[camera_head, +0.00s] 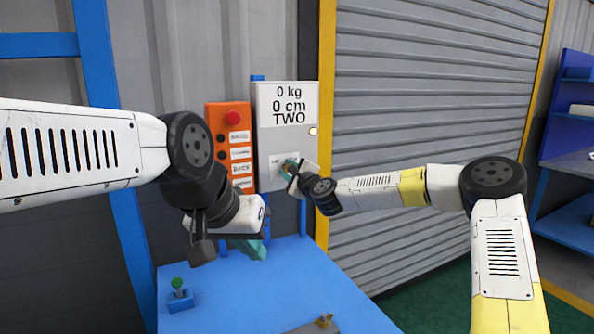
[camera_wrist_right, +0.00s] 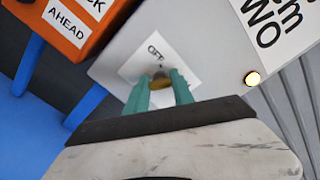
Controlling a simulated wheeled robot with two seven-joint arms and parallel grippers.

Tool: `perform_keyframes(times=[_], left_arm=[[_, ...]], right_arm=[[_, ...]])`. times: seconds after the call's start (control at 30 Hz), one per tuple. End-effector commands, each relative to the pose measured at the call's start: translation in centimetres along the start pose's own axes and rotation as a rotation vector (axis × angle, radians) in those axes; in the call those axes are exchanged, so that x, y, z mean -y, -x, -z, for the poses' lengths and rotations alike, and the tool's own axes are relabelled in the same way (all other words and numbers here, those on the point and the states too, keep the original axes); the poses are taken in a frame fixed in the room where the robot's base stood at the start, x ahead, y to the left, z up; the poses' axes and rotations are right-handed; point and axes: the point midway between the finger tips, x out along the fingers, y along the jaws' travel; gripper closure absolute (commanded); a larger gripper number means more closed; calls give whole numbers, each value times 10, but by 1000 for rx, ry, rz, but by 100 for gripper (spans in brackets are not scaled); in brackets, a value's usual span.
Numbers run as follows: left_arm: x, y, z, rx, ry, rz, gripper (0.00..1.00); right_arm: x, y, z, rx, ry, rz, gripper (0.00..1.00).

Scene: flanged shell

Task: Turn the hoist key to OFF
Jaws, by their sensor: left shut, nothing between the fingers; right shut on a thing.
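The grey hoist box (camera_head: 265,140) hangs on the wall, with a display reading 0 kg, 0 cm, TWO. In the right wrist view, a brass-coloured key (camera_wrist_right: 160,82) sits on a white label plate (camera_wrist_right: 140,68) on the box, with the word OFF printed above it. My right gripper (camera_head: 288,168) is at the plate and shut on the key, its two teal fingers (camera_wrist_right: 161,78) on either side. The fingers hide much of the key, so I cannot tell its exact angle. My left gripper (camera_head: 256,250) is shut and empty above the blue table, apart from the box.
An orange control box (camera_head: 230,140) with a red button hangs left of the grey box. A pale lamp (camera_head: 313,131) sits on the grey box. A roller shutter is at right.

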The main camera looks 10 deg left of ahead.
Motion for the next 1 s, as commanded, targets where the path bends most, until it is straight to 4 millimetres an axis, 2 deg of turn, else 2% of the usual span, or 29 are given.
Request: perform_keyframes(times=[1.0], left_arm=[[0,0,0,0,0,0,100]], right_arm=[[-2,0,0,1,962,0,100]])
